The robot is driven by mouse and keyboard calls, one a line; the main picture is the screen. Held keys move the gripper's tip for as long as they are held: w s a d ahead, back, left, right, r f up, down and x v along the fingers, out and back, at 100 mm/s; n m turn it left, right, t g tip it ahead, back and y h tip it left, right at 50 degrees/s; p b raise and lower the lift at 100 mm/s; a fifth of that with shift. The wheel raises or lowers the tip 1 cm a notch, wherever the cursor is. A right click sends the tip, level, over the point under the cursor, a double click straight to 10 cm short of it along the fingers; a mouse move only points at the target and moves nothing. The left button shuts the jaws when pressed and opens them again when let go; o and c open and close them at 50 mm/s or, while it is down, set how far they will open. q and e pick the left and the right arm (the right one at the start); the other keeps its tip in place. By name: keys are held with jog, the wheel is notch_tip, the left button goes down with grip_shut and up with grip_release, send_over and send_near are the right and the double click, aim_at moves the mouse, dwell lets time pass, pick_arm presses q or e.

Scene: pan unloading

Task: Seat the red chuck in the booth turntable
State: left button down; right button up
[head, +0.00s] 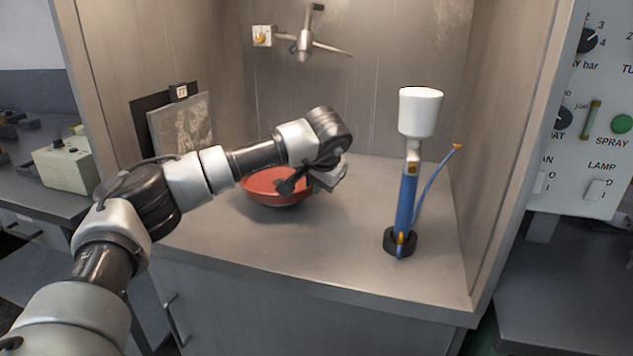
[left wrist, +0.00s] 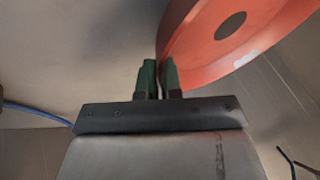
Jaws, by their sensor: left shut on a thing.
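The red chuck (head: 268,183) is a shallow, bowl-like red disc over the left-middle of the booth floor, partly covered by my left arm. In the left wrist view, its rim and dark centre hole (left wrist: 230,25) show at the upper right. My left gripper (left wrist: 158,68) has green fingers close together with the edge of the chuck between them. It is shut on the rim. In the head view the fingertips are hidden. I cannot tell whether the chuck touches what is below. I cannot make out a turntable; it may be hidden under the chuck. My right gripper is not in view.
A spray gun with white cup (head: 419,112) and blue handle stands in a black base (head: 399,242) at right. Panels (head: 181,124) lean at back left. A metal fitting (head: 304,45) hangs on the back wall. The booth floor's front (head: 330,255) is clear.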

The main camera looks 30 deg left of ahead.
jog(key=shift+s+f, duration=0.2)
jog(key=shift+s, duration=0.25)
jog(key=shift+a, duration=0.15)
pick_arm(q)
jog(key=shift+f, duration=0.4)
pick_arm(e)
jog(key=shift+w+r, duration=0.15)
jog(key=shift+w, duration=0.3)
pick_arm(q)
jog(key=c, duration=1.6)
grip_release()
jog(key=shift+f, duration=0.1)
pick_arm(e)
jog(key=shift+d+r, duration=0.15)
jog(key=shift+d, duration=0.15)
